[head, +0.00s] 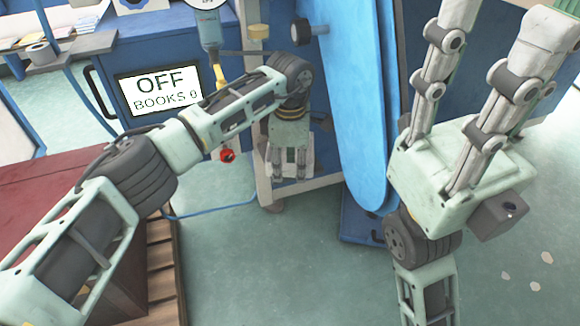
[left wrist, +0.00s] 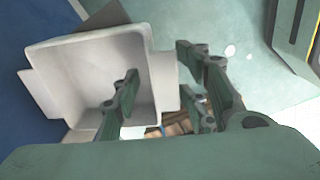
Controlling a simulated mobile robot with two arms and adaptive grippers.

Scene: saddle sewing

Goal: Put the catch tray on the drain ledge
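The catch tray (left wrist: 92,70) is a pale grey, square, open box with side flanges, seen from above in the left wrist view. In the head view only a little of it (head: 289,170) shows under my left gripper. My left gripper (head: 289,172) points down there; its fingers (left wrist: 157,80) stand apart, one inside the tray and the others outside its right wall. I see no clear grip on the wall. My right gripper (head: 510,20) is empty, fingers spread and pointing up, far from the tray. I cannot tell which surface is the drain ledge.
A beige frame (head: 318,184) stands around the tray's place. A long blue panel (head: 352,100) rises just right of it. A sign (head: 160,91) reads "OFF BOOKS 0", with a red knob (head: 226,156) nearby. A dark red block (head: 45,190) is at left. Green floor (head: 270,270) is clear in front.

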